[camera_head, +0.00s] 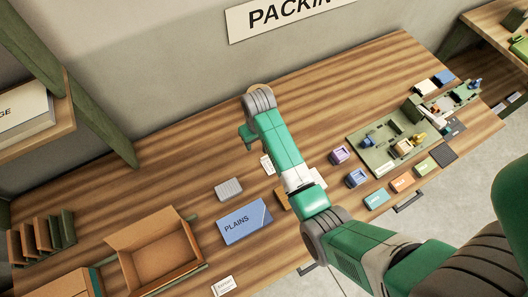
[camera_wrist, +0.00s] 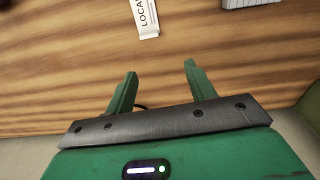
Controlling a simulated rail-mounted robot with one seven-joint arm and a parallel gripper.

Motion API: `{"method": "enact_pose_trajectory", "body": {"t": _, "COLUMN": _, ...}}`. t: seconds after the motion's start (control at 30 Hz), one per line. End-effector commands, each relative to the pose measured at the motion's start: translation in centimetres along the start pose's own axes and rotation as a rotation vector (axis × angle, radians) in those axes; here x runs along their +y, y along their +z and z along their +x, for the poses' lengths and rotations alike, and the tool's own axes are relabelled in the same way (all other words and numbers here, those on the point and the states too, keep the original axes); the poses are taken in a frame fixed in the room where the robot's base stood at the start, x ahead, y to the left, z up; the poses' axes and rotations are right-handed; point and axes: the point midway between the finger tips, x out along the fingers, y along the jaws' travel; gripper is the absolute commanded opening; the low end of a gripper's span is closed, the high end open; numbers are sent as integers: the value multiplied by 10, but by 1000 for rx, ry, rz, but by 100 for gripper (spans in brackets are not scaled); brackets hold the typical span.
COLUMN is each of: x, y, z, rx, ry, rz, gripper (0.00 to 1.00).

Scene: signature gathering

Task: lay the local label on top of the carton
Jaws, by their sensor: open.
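The local label (camera_wrist: 147,18) is a small white card with dark lettering reading "LOCA", cut off by the top edge of the wrist view. It appears to be the white card (camera_head: 267,164) lying on the wooden table beside my arm in the head view. My gripper (camera_wrist: 161,70) is open and empty, its two green fingers apart, with the label beyond the fingertips. In the head view my gripper (camera_head: 246,134) hangs above the table, partly hidden by my wrist. The carton (camera_head: 153,247) looks to be the open brown cardboard box at the front left, its flaps spread.
A blue box marked PLAINS (camera_head: 245,223) and a grey ribbed block (camera_head: 229,188) lie between carton and arm. Another white card (camera_head: 224,286) lies at the front edge. A green tray with parts (camera_head: 378,160) and small coloured blocks crowd the right. The back left table is clear.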

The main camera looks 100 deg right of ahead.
Motion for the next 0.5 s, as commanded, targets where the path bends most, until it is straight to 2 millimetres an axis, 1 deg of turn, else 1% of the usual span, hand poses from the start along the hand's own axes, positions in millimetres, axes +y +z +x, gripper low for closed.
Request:
{"method": "enact_pose_trajectory", "body": {"t": 0.03, "x": 10, "y": 10, "z": 8, "rx": -39, "ry": -3, "rz": 22, "gripper": 55}}
{"method": "enact_pose_trajectory", "body": {"t": 0.1, "x": 17, "y": 18, "z": 14, "rx": -67, "ry": -5, "rz": 36, "gripper": 55}}
{"method": "enact_pose_trajectory", "body": {"t": 0.27, "x": 18, "y": 19, "z": 18, "rx": -72, "ry": -5, "rz": 38, "gripper": 55}}
{"method": "enact_pose_trajectory", "body": {"t": 0.4, "x": 17, "y": 20, "z": 35, "rx": -72, "ry": -5, "rz": 38, "gripper": 55}}
{"method": "enact_pose_trajectory", "body": {"t": 0.5, "x": 17, "y": 20, "z": 41, "rx": -69, "ry": -5, "rz": 37, "gripper": 55}}
